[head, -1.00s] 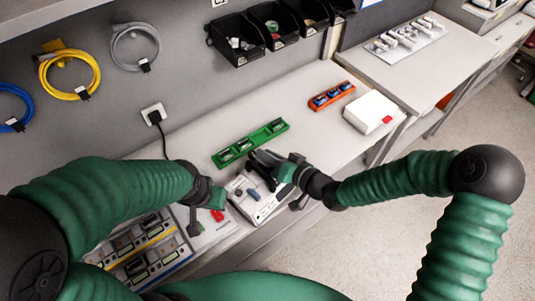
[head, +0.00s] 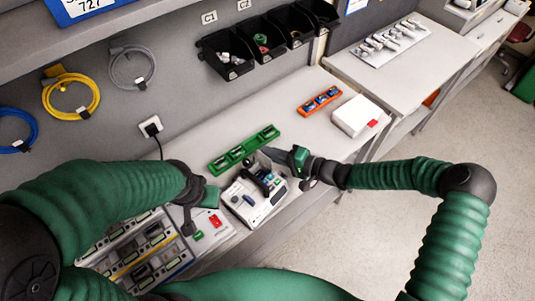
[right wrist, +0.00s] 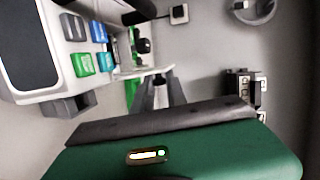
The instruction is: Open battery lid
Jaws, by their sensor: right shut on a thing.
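The white infusion pump (head: 247,205) lies on the bench in the head view, with a dark handle on its far side. Its grey screen and blue and green buttons fill the left of the right wrist view (right wrist: 30,50). My right gripper (head: 268,155) is at the pump's far right side. In the right wrist view its fingertips (right wrist: 158,80) meet a thin pale edge beside the pump, which looks like the battery lid (right wrist: 148,72); they are shut on it. My left gripper (head: 195,208) hangs left of the pump, its fingers unclear.
A green tray with small parts (head: 218,167) lies behind the pump. An orange tray (head: 305,111) and a white box (head: 352,116) are farther right. A white panel with red and green parts (head: 225,232) lies left of the pump. Black bins (head: 225,62) hang on the wall.

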